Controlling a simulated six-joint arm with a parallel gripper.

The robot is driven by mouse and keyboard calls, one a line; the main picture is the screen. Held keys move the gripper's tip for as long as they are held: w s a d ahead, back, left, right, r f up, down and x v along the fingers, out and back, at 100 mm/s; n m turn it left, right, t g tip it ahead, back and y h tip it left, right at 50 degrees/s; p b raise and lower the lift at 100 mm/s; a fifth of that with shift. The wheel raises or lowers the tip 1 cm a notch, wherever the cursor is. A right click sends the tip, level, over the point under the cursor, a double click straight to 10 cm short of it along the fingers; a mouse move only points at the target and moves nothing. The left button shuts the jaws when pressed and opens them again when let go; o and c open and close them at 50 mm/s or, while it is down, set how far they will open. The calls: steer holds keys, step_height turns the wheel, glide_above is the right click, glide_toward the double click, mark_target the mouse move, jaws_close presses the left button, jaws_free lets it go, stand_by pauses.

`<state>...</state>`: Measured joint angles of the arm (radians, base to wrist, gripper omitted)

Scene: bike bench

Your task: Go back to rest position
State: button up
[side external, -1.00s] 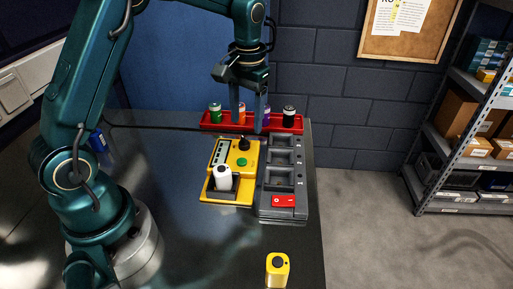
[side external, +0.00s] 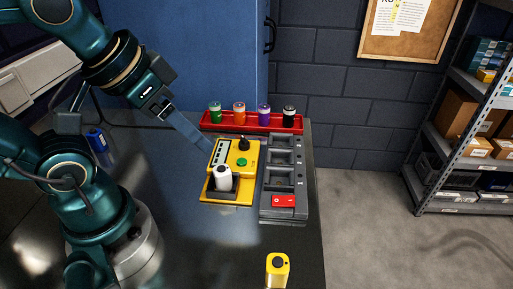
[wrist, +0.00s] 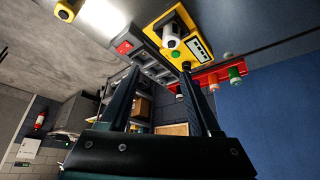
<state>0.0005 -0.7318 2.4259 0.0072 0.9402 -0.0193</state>
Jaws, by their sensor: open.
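My gripper (side external: 208,151) is raised over the bench at the left of the yellow device, its fingers pointing down to the right. In the wrist view the two fingers of my gripper (wrist: 158,70) are apart with nothing held between them. The yellow device (side external: 247,160) has a green button and a black knob. A white cylinder (side external: 223,180) stands upright in its front part. In the side view the fingertips overlap the left edge of the device, but whether they touch it I cannot tell.
A red tray (side external: 252,129) holds green, orange, purple and black cylinders at the back. A grey dock (side external: 284,214) with a red switch (side external: 284,201) stands right of the device. A blue item (side external: 97,141) is beside my arm.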

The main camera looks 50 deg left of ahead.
steer(key=shift+s+d+f, duration=0.1)
steer(key=shift+s+f, duration=0.2)
steer(key=shift+f, duration=0.45)
